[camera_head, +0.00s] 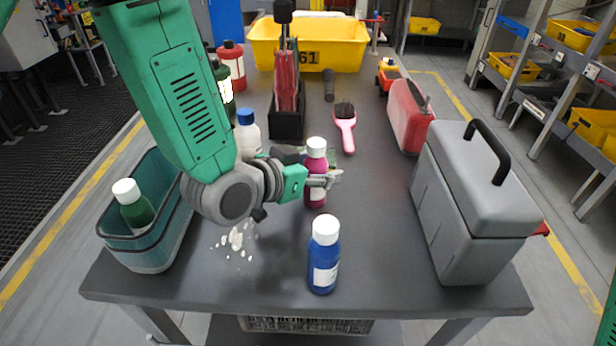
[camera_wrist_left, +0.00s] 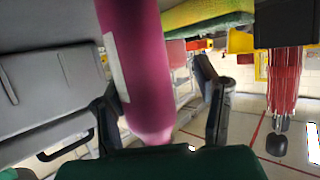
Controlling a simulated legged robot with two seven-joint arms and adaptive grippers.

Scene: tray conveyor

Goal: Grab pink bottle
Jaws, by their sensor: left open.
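The pink bottle (camera_head: 315,194) with a white cap stands upright on the table in the head view. My left gripper (camera_head: 327,180) is at the bottle, its fingers at the height of the bottle's upper half and partly covering it. In the left wrist view, the pink bottle (camera_wrist_left: 143,60) shows large between the two open fingers (camera_wrist_left: 158,95), closer to the left one. There is a gap between it and the right finger. My right gripper is not in view.
A blue bottle (camera_head: 323,262) stands in front, and a white bottle (camera_head: 248,135) with a blue cap behind my gripper. A teal basket (camera_head: 150,258) holds a green bottle (camera_head: 136,208). A grey toolbox (camera_head: 470,200) stands right. The table between the pink bottle and toolbox is clear.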

